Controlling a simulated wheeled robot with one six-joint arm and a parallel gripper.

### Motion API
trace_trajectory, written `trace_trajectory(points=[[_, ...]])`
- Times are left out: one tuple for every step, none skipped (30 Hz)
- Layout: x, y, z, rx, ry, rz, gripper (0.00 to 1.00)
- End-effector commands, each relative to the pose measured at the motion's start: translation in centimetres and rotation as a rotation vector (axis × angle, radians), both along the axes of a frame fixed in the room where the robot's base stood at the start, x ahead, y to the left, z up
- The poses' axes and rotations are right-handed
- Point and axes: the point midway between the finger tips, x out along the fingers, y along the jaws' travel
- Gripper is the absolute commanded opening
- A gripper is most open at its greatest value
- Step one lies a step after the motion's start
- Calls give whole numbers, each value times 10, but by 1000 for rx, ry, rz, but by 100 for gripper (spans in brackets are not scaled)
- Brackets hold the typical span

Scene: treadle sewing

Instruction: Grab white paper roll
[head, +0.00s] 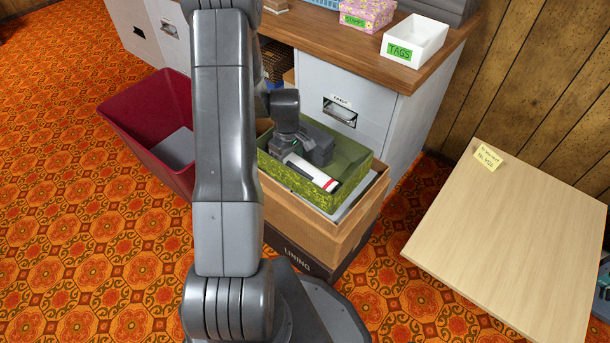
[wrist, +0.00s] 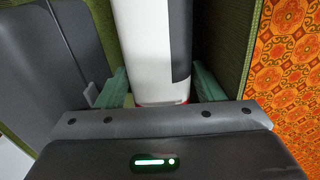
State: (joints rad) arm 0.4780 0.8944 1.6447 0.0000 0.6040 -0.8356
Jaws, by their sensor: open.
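The white paper roll (head: 313,173) lies slanted inside a green patterned box (head: 351,186). It has a dark patch along it and a red ring near one end. In the wrist view the roll (wrist: 142,45) runs away from me between my two fingers. My gripper (wrist: 160,88) is open, with one green-grey finger on each side of the roll. A narrow gap shows on both sides; contact cannot be told. In the head view my gripper (head: 305,162) is down in the box, and partly covers the roll.
The green box sits in a brown cardboard box (head: 340,235) on a dark box marked LINING (head: 305,259). A dark red bin (head: 130,115) stands left. A grey cabinet (head: 375,98) is behind. A light wooden table (head: 510,250) is at right. Patterned floor is free at left.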

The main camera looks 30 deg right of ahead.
Motion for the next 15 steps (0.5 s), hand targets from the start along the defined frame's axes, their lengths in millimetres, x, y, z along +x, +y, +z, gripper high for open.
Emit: trace_trajectory(points=[[0, 0, -5, -1, 0, 0, 62], [0, 0, -6, -1, -1, 0, 62], [0, 0, -6, -1, -1, 0, 62], [1, 0, -5, -2, -2, 0, 62], [1, 0, -5, -1, -3, 0, 62], [1, 0, -5, -2, -2, 0, 62], [1, 0, -5, -2, -2, 0, 62], [1, 0, -5, -2, -2, 0, 58], [0, 0, -5, -1, -1, 0, 50], [0, 0, -5, -1, -1, 0, 44], [0, 0, -5, -1, -1, 0, 38], [0, 0, -5, -1, -1, 0, 30], [1, 0, -4, -2, -2, 0, 28], [1, 0, -4, -2, -2, 0, 28], [1, 0, -4, -2, -2, 0, 28]])
